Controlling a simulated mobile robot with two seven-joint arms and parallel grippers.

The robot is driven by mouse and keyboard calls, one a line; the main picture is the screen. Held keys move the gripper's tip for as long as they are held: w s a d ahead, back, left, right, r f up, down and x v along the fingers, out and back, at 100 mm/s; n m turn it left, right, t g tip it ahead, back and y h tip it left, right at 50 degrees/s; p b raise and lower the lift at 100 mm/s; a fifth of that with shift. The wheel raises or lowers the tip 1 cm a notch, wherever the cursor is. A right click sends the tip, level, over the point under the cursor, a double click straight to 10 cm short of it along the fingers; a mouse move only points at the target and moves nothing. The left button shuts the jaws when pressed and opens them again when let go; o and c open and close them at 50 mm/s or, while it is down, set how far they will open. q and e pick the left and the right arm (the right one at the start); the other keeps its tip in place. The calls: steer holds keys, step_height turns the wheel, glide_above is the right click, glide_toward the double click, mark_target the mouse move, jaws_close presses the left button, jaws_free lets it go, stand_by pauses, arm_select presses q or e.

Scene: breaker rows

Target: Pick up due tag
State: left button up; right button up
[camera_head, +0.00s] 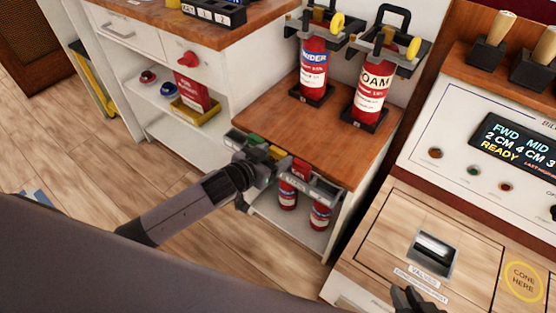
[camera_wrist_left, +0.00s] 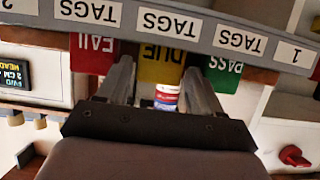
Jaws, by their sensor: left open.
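The yellow due tag (camera_wrist_left: 162,65) hangs from the grey tag rail (camera_wrist_left: 225,40), between the red fail tag (camera_wrist_left: 92,54) and the green pass tag (camera_wrist_left: 222,74) in the left wrist view, which shows them upside down. My left gripper (camera_wrist_left: 160,82) is open, its fingers on either side of the due tag, with no clear grip on it. In the head view my left gripper (camera_head: 262,159) is at the rail on the front of the wooden-topped cabinet, and the yellow tag (camera_head: 278,153) is partly hidden. My right gripper (camera_head: 415,299) is at the bottom edge, partly cut off.
Two red extinguishers (camera_head: 313,66) (camera_head: 371,87) stand on the cabinet top (camera_head: 270,108). Smaller red cylinders (camera_head: 288,195) sit on the shelf below the rail. A console with a display (camera_head: 515,142) and a valves drawer (camera_head: 432,252) is at right.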

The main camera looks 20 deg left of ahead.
arm_select(q)
steer(key=c, duration=0.8)
steer(key=shift+r, duration=0.1)
